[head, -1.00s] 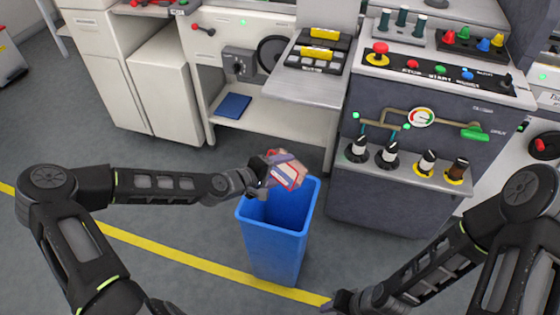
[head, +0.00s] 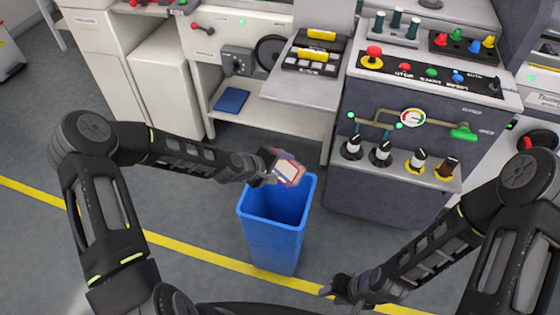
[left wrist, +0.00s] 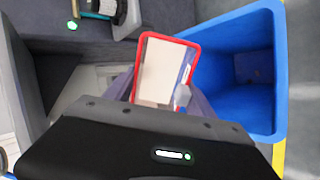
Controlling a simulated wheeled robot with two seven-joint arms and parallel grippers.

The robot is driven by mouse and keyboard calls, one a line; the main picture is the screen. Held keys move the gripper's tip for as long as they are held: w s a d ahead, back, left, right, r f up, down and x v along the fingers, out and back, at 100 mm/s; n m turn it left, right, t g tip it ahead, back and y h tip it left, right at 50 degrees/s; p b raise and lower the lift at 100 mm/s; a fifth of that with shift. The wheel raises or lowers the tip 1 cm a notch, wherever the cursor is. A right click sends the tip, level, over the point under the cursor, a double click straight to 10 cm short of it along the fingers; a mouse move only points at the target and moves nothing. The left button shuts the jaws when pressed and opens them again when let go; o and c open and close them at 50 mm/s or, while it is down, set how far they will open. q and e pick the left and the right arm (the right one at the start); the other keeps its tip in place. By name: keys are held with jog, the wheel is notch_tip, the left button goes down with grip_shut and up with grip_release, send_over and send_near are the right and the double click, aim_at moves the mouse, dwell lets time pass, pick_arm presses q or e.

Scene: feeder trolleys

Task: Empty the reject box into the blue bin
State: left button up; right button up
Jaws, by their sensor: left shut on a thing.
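The reject box (head: 289,172) is a small pale box with a red rim, held tilted at the upper edge of the blue bin (head: 263,233). My left gripper (head: 274,166) is shut on it. In the left wrist view the red-rimmed box (left wrist: 158,72) shows its pale inside, with a small grey-blue shape at its lower right that I cannot identify. The blue bin (left wrist: 222,30) stands open beside it there, with a faint darker patch deep inside. My right gripper (head: 333,290) is low at the front, away from box and bin; its jaws are too small to read.
A dark machine with knobs and a gauge (head: 412,117) stands behind and right of the bin. A pale bench (head: 272,118) with a blue tray (head: 231,100) on its lower shelf is behind. A yellow floor line (head: 190,248) passes by the bin. Floor at left is clear.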

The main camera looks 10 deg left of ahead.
pick_arm(q)
jog(key=g+p, duration=0.1)
jog(key=p, duration=0.1)
jog(key=g+y+p, duration=0.1)
jog(key=p, duration=0.2)
jog(key=shift+w+d+r+y+p, duration=0.1)
jog(key=shift+w+d+y+p, duration=0.1)
jog(key=shift+d+y+p, duration=0.15)
jog(key=shift+w+g, duration=0.1)
jog(key=shift+g, duration=0.2)
jog(key=shift+a+f, duration=0.15)
jog(key=shift+f, duration=0.25)
